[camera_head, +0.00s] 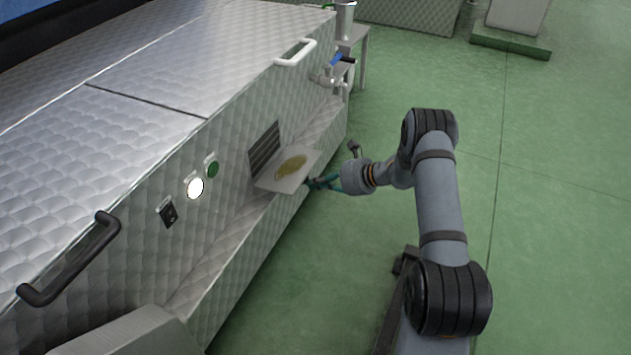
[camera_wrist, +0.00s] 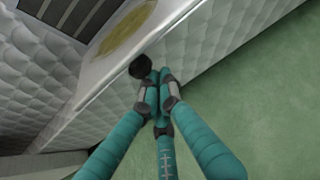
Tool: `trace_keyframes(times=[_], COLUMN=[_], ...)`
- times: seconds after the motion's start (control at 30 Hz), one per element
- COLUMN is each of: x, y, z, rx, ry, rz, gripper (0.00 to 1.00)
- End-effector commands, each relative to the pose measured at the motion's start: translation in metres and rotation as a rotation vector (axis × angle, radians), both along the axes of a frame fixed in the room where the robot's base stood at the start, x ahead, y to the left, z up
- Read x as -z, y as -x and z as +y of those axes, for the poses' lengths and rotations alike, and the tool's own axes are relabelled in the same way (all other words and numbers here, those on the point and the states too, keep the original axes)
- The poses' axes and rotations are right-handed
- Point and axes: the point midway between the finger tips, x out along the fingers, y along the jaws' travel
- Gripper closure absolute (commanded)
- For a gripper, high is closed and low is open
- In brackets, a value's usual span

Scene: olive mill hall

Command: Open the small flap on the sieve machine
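The small flap (camera_head: 289,183) on the sieve machine (camera_head: 235,160) is a pale metal plate with a yellowish patch. It stands folded out from the machine's side, below a dark slatted opening (camera_head: 264,148). The flap also shows at the top of the wrist view (camera_wrist: 98,66), with a round black knob (camera_wrist: 140,67) at its outer edge. My gripper (camera_head: 311,183) is at the flap's outer edge. In the wrist view its teal fingers (camera_wrist: 159,82) come together right beside the knob, with nothing visible between them. I cannot tell whether they touch the knob.
A green button (camera_head: 212,168), a white lamp (camera_head: 195,187) and a black switch (camera_head: 168,213) sit left of the flap. A black handle (camera_head: 70,262) and a white handle (camera_head: 296,53) stick out. A blue-handled valve (camera_head: 337,60) is beyond. Green floor (camera_head: 545,200) is clear at right.

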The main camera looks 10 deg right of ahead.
Motion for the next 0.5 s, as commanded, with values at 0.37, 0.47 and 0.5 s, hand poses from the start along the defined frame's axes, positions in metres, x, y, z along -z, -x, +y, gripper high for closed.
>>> trace_keyframes(times=[0.37,0.47,0.5], x=[0.028,0.051,0.029], y=[0.002,0.004,0.008], z=[-0.002,-0.007,-0.016], rx=[0.000,0.001,0.006], ry=[-0.002,-0.001,-0.001], rz=[0.000,0.001,-0.001], gripper=[1.00,1.00,1.00])
